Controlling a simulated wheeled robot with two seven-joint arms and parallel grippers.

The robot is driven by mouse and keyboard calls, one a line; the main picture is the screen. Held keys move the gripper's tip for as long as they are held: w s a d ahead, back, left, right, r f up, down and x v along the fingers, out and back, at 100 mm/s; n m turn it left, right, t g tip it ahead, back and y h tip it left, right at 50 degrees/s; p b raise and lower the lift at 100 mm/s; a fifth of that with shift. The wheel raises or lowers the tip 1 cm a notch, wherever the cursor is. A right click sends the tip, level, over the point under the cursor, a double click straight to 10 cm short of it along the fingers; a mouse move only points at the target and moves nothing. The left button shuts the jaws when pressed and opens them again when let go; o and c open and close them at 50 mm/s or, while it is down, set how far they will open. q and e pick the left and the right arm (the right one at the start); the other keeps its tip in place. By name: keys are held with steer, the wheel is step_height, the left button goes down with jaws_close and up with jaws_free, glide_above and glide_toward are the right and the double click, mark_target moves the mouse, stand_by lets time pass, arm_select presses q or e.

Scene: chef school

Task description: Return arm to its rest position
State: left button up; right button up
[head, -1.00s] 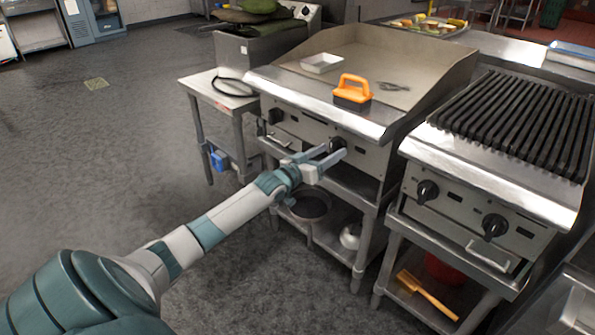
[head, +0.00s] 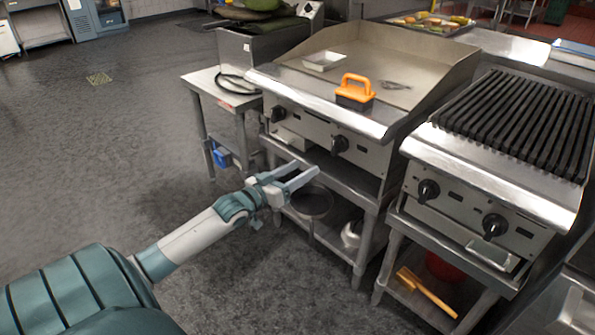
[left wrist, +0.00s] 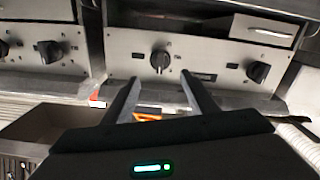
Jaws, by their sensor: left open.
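My left gripper (head: 299,176) is open and empty in the head view. Its fingers point toward the front of the flat griddle (head: 400,58), below and apart from its right knob (head: 339,144). The left wrist view shows my left gripper (left wrist: 158,88) with its two fingers spread and nothing between them. A black knob (left wrist: 160,61) shows just beyond the fingertips in that view. My left arm reaches in from the lower left of the head view. My right gripper is in neither view.
An orange-handled griddle brick (head: 355,91) and a metal tray (head: 323,61) sit on the griddle. A chargrill (head: 520,122) stands to its right. A small side table (head: 222,88) is on the left. A pan (head: 311,203) lies on the lower shelf. Open floor (head: 90,150) lies left.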

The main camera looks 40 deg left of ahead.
arm_select(q)
steer(key=shift+s, duration=0.4)
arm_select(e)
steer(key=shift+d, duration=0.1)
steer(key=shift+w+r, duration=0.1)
arm_select(q)
steer(key=shift+f, duration=0.1)
steer(key=s+d+f+m+g, duration=0.1)
steer(key=s+d+f+g, duration=0.2)
steer(key=s+d+f, duration=0.55)
steer(key=s+d+f+m+g, duration=0.1)
steer(key=s+d+f+g, duration=0.35)
steer(key=d+f, duration=0.55)
steer(key=s+d+f+m+g, duration=0.1)
steer(key=s+d+f+g, duration=0.2)
steer(key=s+d, duration=0.6)
steer(key=s+d+f+m+g, duration=0.1)
steer(key=s+d+f+g, duration=0.3)
steer(key=s, duration=0.8)
step_height(320, 180, down, 16)
steer(key=t+p, duration=0.2)
steer(key=p, duration=1.1)
steer(key=shift+s+a+r+p, duration=0.15)
steer(key=shift+a+p, duration=0.2)
steer(key=shift+a, duration=0.05)
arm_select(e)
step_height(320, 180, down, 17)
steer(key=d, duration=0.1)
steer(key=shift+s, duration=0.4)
